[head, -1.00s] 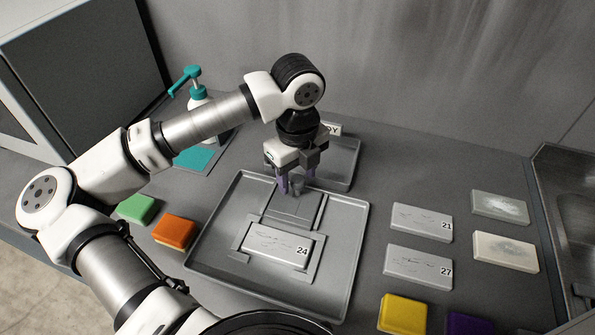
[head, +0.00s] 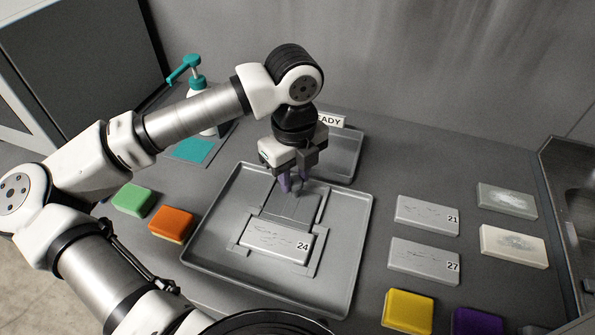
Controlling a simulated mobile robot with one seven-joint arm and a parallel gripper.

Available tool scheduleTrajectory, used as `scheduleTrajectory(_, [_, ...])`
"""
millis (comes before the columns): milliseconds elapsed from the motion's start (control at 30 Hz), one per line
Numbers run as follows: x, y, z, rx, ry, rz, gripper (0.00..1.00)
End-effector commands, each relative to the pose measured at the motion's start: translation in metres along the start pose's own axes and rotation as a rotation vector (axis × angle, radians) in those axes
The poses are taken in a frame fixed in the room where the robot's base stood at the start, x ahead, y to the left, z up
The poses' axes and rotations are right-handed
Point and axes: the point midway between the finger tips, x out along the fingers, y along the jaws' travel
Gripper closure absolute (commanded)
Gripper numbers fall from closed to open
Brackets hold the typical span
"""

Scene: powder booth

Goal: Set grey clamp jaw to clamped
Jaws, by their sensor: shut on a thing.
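The grey clamp jaw (head: 292,205) is a flat grey plate on a fixture inside the grey tray (head: 361,222), just behind a grey block marked 24 (head: 272,246). The jaw's front edge is close to the block; I cannot tell whether they touch. My gripper (head: 292,186) points down over the back of the jaw. Its purple fingers are shut on the jaw's upright part, which the fingers mostly hide.
Blocks 21 (head: 427,215) and 27 (head: 424,261) lie right of the tray, beside two pale blocks. Green and orange sponges (head: 171,224) lie left. A second tray with a READY sign (head: 331,121) stands behind. A teal pump bottle (head: 195,80) stands back left.

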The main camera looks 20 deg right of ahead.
Motion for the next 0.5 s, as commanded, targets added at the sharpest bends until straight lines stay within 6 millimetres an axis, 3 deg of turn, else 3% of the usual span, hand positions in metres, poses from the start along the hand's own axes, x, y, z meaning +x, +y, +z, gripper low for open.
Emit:
scheduleTrajectory(233, [-0.0006,0.0003,-0.0007,0.001,0.002,0.001,1.0])
scheduleTrajectory(267, [-0.0006,0.0003,-0.0007,0.001,0.002,0.001,0.68])
scheduleTrajectory(400, [-0.0006,0.0002,-0.0006,0.001,0.001,0.001,0.5])
scheduleTrajectory(500, [-0.0005,0.0001,-0.0005,0.001,0.001,0.001,0.5])
